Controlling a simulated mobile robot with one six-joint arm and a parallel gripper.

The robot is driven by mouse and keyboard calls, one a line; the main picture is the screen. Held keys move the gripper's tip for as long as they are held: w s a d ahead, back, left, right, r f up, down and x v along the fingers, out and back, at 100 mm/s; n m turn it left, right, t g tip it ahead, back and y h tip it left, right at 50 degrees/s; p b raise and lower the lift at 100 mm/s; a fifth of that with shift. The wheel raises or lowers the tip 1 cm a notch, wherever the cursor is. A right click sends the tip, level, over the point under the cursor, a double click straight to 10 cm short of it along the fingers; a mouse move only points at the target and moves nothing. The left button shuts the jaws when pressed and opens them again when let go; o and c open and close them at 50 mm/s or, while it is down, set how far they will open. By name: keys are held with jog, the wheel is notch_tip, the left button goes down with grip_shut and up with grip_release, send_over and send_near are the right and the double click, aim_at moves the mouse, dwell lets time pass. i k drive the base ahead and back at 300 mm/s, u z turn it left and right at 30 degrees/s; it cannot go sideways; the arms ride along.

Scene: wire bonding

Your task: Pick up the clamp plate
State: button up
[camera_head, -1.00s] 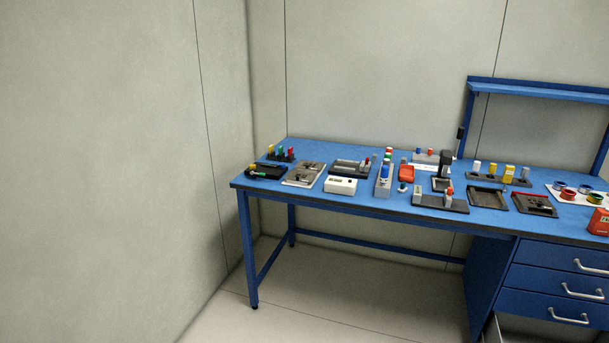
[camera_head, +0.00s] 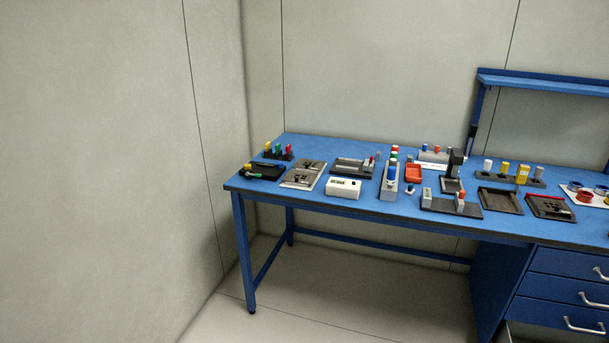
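I cannot tell for sure which thing is the clamp plate. A light grey plate with dark clamp-like parts (camera_head: 303,175) lies flat near the left end of the blue bench. A dark fixture with small parts on it (camera_head: 551,208) lies at the right and could also be meant. My gripper is not in view.
The blue bench (camera_head: 335,208) stands against the wall. Near the grey plate are a dark tray (camera_head: 263,172), a rack of coloured handles (camera_head: 277,152) and a white box (camera_head: 343,188). Drawers (camera_head: 565,290) are at the right. The floor in front is clear.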

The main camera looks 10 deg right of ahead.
aim_at(292, 176)
jog(key=i, duration=0.35)
jog(key=u, duration=0.05)
jog(key=k, duration=1.3)
jog(key=z, duration=0.5)
jog(key=i, duration=1.4)
jog(key=u, duration=0.45)
jog(key=i, duration=0.5)
jog(key=u, duration=0.25)
